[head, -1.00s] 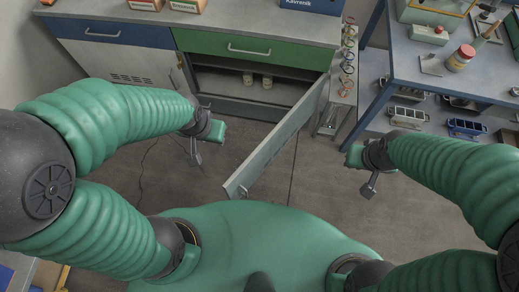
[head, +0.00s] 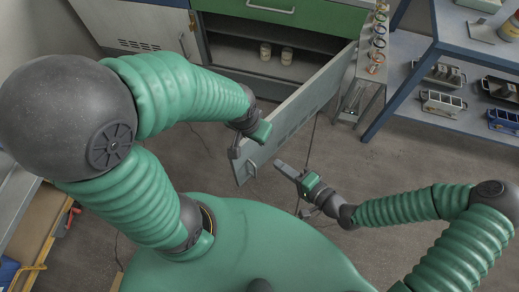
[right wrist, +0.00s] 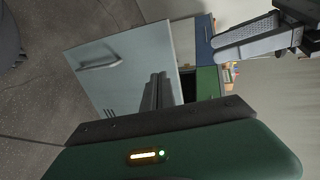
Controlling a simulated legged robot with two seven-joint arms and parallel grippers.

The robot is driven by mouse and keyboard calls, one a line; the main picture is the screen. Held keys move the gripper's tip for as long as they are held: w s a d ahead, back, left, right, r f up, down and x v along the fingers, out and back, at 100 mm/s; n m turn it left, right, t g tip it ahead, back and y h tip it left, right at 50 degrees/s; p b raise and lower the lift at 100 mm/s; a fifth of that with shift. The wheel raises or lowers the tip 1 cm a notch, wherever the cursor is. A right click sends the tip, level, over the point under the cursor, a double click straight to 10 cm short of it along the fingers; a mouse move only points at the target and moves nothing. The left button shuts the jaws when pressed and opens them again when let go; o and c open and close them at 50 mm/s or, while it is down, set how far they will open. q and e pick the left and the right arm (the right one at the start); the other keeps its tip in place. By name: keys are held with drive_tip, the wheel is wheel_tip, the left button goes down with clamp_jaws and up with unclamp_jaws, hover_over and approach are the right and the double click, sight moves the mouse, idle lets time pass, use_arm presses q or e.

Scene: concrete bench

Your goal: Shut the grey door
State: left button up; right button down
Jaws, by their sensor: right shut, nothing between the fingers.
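The grey door (head: 300,110) stands wide open from the cabinet under the green drawer, hinged on its right side. Its bar handle (head: 251,168) is near the free edge; door (right wrist: 145,58) and handle (right wrist: 100,65) also show in the right wrist view. My right gripper (head: 282,167) is shut and empty, just right of the door's free end, pointing toward it; whether it touches is unclear. Its fingers (right wrist: 158,92) overlap the door in the wrist view. My left gripper (head: 238,148) is on the door's other side near its free edge, its fingers partly hidden.
The open cabinet (head: 225,55) holds two pale cups (head: 276,53) on its shelf. A blue table (head: 400,95) with bins beneath stands at right. A narrow rack of rings (head: 378,42) is near the hinge. Floor right of the door is mostly clear.

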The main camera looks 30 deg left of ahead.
sight(249, 143)
drive_tip(key=x, duration=0.3)
drive_tip(key=b+x, duration=0.1)
drive_tip(key=x, duration=0.2)
drive_tip(key=b+x, duration=0.1)
drive_tip(key=x, duration=0.3)
drive_tip(key=shift+a+r, duration=0.1)
drive_tip(key=shift+r, duration=0.15)
drive_tip(key=shift+w+a, duration=0.1)
drive_tip(key=shift+a, duration=0.35)
drive_tip(key=shift+r, duration=0.1)
